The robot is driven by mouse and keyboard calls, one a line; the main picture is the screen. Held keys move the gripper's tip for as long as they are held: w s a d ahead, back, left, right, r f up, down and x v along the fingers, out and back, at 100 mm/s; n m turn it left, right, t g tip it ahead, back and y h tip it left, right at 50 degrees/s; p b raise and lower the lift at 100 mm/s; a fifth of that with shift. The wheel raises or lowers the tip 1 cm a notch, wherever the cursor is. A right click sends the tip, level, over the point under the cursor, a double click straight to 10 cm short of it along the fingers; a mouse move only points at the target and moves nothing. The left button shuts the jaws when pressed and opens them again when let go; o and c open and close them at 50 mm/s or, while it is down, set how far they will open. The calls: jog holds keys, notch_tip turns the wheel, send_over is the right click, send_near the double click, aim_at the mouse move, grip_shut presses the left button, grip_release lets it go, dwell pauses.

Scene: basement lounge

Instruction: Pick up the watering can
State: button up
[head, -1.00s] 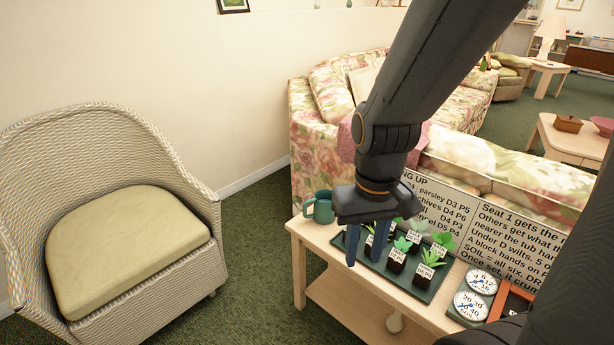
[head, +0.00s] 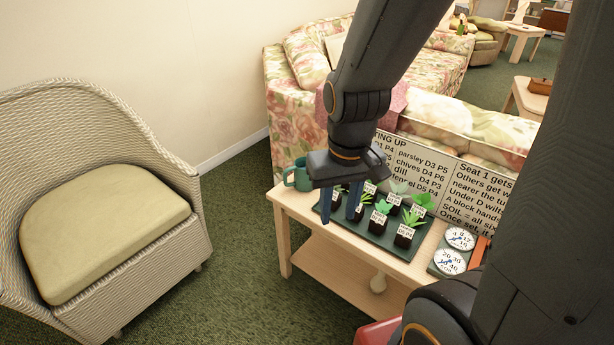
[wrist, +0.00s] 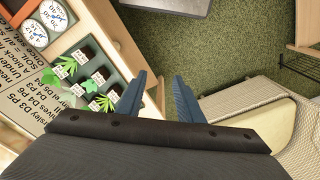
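A teal-green vessel with a loop handle on its left, which looks like the watering can (head: 297,175), stands at the left end of the wooden table (head: 345,258). My gripper (head: 339,219) points down to the right of it, over the left end of the plant tray. The gripper hides part of the can's right side. Its two blue fingers are apart with nothing between them, as the wrist view (wrist: 161,78) also shows. I cannot make out the can in the wrist view.
A dark tray (head: 375,240) of several small labelled seedlings fills the table's middle. Dials (head: 451,262) stand to its right, and a text board (head: 440,170) behind it. A wicker armchair (head: 100,190) is at left, a floral sofa (head: 285,125) behind. Green carpet (head: 225,255) lies open between chair and table.

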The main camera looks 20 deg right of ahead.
jog(key=w+a+f+t+b, duration=0.1)
jog(key=w+f+t+b, duration=0.4)
jog(key=w+f, duration=0.5)
jog(key=w+f+t+b, duration=0.3)
jog(key=w+f+b, duration=0.4)
jog(key=w, duration=0.5)
jog(key=t+b, duration=0.7)
jog(key=b, duration=0.4)
send_near(286, 183)
jog(key=w+f, duration=0.1)
jog(key=w+d+f, duration=0.1)
jog(key=shift+w+y, duration=0.3)
jog(key=shift+w+a+f+t+b, duration=0.2)
jog(key=shift+t+b, duration=0.7)
jog(key=shift+b, duration=0.35)
jog(key=shift+w+r, duration=0.2)
jog(key=shift+w, duration=0.35)
jog(key=w, duration=0.2)
jog(key=w+b, duration=0.1)
jog(key=w, duration=0.3)
jog(key=shift+w+a+r+b, duration=0.25)
jog(key=shift+w+a+b, duration=0.05)
jog(key=shift+b, duration=0.1)
jog(key=shift+c, duration=0.3)
grip_shut()
